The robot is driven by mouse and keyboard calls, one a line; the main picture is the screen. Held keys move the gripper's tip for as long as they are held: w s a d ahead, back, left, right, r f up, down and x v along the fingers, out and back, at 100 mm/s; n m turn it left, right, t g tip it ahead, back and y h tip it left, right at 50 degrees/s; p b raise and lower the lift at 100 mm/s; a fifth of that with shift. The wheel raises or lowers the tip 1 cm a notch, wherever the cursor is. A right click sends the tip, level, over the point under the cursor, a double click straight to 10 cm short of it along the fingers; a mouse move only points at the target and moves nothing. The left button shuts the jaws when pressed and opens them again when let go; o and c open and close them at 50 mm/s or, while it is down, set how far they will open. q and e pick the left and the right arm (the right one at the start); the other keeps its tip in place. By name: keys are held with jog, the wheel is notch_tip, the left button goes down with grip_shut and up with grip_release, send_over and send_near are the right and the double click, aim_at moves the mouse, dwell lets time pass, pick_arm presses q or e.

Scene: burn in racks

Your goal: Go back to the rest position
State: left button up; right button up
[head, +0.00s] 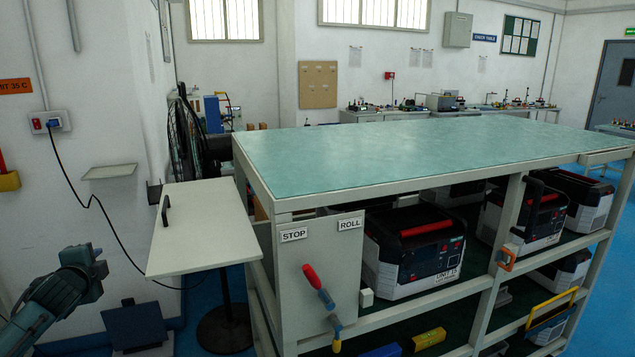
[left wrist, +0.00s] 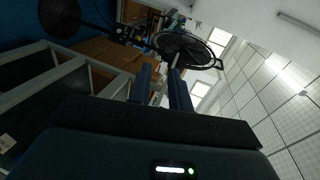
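The task names no object apart from my own arms. My left arm comes in at the lower left of the head view, beside the wall and left of the small white side table (head: 203,228). In the left wrist view my left gripper (left wrist: 161,78) shows two dark blue fingers standing apart. Nothing shows held between them, and only background is seen through the gap. My right arm and right gripper are in neither view.
A rack bench with a green top (head: 420,155) fills the middle and right, with several tester units (head: 412,250) on its shelves. A red-handled lever (head: 318,285) is on its end panel. A black fan (head: 185,140) stands behind the side table. A cable hangs from a wall socket (head: 50,122).

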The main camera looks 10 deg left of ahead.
pick_arm(q)
jog(key=s+d+f+n+h, duration=0.3)
jog(key=s+d+f+h, duration=0.1)
jog(key=d+f, duration=0.7)
jog(key=s+d+f+n+h, duration=0.25)
jog(key=s+d+f, duration=0.25)
jog(key=d+f, duration=0.65)
jog(key=s+d+f+n+g+h, duration=0.1)
jog(key=s+d+h, duration=0.1)
jog(key=s+d, duration=0.6)
jog(key=s+d+f+n+g+h, duration=0.1)
jog(key=s+d+n+h, duration=0.1)
jog(key=s+d, duration=0.7)
jog(key=d, duration=0.5)
jog(key=shift+s+d+g, duration=0.15)
jog(key=shift+g, duration=0.15)
jog(key=shift+f, duration=0.1)
